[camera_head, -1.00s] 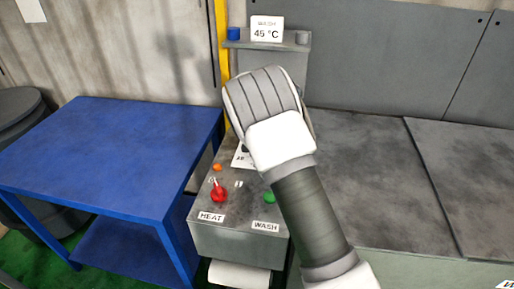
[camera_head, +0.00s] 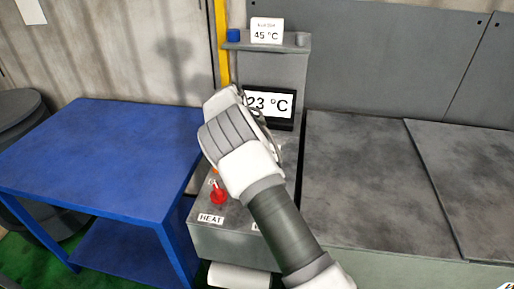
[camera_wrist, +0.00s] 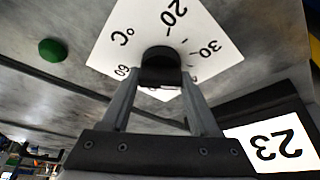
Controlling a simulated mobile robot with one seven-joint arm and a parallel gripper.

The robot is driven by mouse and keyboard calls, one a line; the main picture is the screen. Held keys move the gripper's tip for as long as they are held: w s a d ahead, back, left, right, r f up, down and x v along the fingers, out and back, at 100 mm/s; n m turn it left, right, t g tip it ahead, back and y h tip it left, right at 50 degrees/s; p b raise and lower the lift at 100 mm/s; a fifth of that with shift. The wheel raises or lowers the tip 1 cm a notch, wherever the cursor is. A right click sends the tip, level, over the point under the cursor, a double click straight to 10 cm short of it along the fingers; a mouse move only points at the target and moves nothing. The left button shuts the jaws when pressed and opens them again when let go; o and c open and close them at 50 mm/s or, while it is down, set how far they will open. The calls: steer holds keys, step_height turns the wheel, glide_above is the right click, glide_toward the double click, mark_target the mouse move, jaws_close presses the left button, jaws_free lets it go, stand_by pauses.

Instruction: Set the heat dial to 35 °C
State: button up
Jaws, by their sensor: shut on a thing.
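The heat dial is a black round knob (camera_wrist: 160,58) on a white scale plate (camera_wrist: 120,35), seen upside down in the wrist view. Marks 20, 30, 60 and °C show on the plate; other marks are hidden. My gripper (camera_wrist: 160,78) is shut on the knob, one finger on each side. In the head view my wrist (camera_head: 232,130) hides the dial and the fingertips. The black-framed display (camera_head: 270,104) reads 23 °C; it also shows in the wrist view (camera_wrist: 270,143), with 23 upside down.
A red switch (camera_head: 218,194) stands above the HEAT label (camera_head: 211,218). A green button (camera_wrist: 53,50) lies near the dial plate. A sign reading 45 °C (camera_head: 267,31) stands on the ledge behind, beside a blue cap (camera_head: 233,35). A blue table (camera_head: 100,150) is at left.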

steer(key=shift+m, duration=0.5)
steer(key=o, duration=1.3)
steer(key=shift+o, duration=0.2)
steer(key=shift+r, duration=0.1)
steer(key=p+v, duration=0.1)
steer(key=v, duration=1.6)
steer(key=shift+w, duration=0.2)
steer(key=shift+a+r, duration=0.1)
